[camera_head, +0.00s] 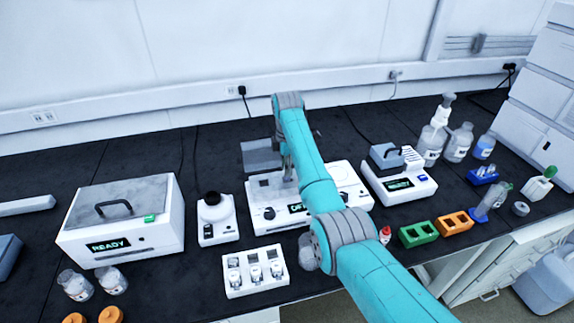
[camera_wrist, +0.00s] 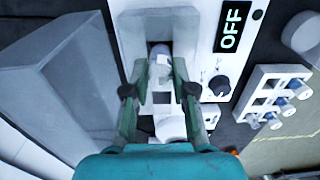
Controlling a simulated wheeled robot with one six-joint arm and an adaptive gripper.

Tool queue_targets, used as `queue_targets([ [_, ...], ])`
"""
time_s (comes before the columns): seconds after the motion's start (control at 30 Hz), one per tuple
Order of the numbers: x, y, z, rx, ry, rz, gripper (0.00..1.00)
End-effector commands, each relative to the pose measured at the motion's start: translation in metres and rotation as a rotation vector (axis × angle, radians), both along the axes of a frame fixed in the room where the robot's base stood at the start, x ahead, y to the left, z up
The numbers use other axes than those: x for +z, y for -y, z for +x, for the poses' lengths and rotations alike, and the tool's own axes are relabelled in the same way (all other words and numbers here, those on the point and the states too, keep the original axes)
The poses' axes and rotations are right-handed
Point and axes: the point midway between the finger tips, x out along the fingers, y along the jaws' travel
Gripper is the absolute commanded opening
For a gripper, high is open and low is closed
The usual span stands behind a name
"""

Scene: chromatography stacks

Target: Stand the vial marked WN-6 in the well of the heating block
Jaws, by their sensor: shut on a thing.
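My gripper (camera_wrist: 160,75) is shut on a small vial with a pale cap or label (camera_wrist: 161,64), held between its fingertips. Any marking on it is too small to read. The gripper is over a white block unit (camera_wrist: 213,110) with an OFF display, which shows in the head view (camera_head: 262,216) partly behind my arm. A dark square opening (camera_wrist: 162,98) shows in the unit's top between my fingers. I cannot tell whether the vial's lower end is inside a well or above it. In the head view my arm hides most of the vial.
A grey lid or box (camera_wrist: 55,85) stands close beside the gripper. A white rack (camera_head: 256,286) with several vials stands in front of the unit. A READY box (camera_head: 150,235) is at left, and another small unit (camera_head: 405,197) is at right. Green and orange racks (camera_head: 418,235) stand near the front edge.

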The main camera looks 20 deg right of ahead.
Motion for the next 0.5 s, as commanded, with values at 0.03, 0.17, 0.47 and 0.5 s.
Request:
queue_targets([
  [0.03,-0.002,0.0,0.0,0.0,0.0,0.0,0.01],
  [0.17,-0.005,0.0,0.0,0.0,0.0,0.0,0.01],
  [0.47,-0.015,0.0,0.0,0.0,0.0,0.0,0.01],
  [0.5,-0.016,0.0,0.0,0.0,-0.001,0.0,0.01],
])
